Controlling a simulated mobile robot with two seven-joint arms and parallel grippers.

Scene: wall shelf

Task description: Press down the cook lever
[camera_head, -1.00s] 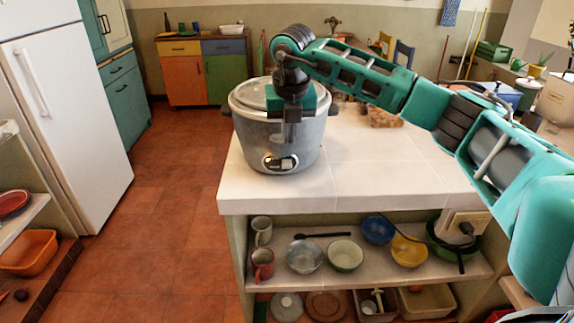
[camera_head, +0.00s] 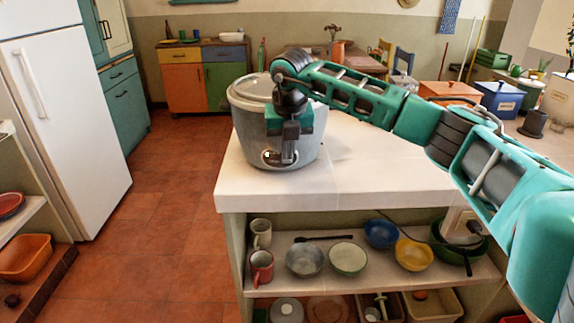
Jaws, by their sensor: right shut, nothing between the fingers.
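A grey rice cooker (camera_head: 247,135) with a glass lid stands on the left end of the white counter. Its cook lever panel (camera_head: 268,157) is low on the front, and my right gripper covers part of it. My right gripper (camera_head: 288,158) is shut and empty, pointing down in front of the panel. I cannot tell whether it touches the lever. My left gripper is not in view.
The white counter top (camera_head: 380,165) is clear to the right of the cooker. Mugs and bowls (camera_head: 348,258) stand on the shelf below. A plugged-in black cord hangs at the shelf's right end. A white fridge (camera_head: 65,110) stands at left.

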